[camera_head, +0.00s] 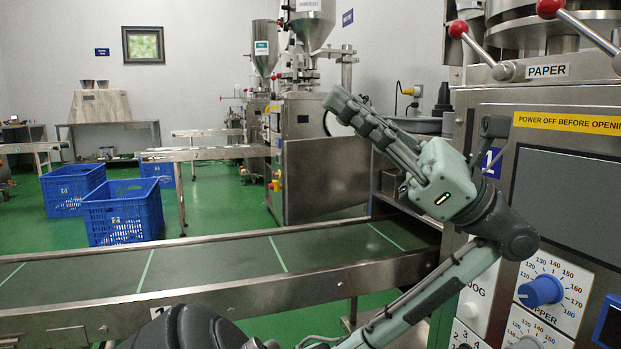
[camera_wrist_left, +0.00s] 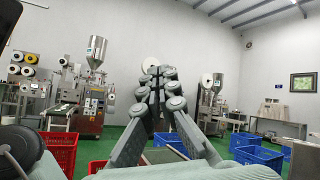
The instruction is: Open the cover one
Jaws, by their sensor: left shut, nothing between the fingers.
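The machine at right has a front cover (camera_head: 575,195) with a dark window, under a yellow strip reading "POWER OFF BEFORE OPENING". A blue plate with a 1 (camera_head: 490,162) is beside its left edge, below a dark handle (camera_head: 493,127). The cover looks shut, its right side cut off by the frame. My left gripper (camera_head: 338,103) is shut and empty, left of the cover, with its fingers pointing up and left, away from the machine. In the left wrist view its fingers (camera_wrist_left: 158,75) are together, and cover one is not seen. My right gripper is not in view.
A conveyor (camera_head: 200,280) runs across the front, below my left gripper. Blue crates (camera_head: 124,212) stand on the green floor behind it. Red-knobbed levers (camera_head: 459,29) and a blue dial (camera_head: 541,291) stick out of the near machine. Red crates (camera_wrist_left: 60,150) show in the wrist view.

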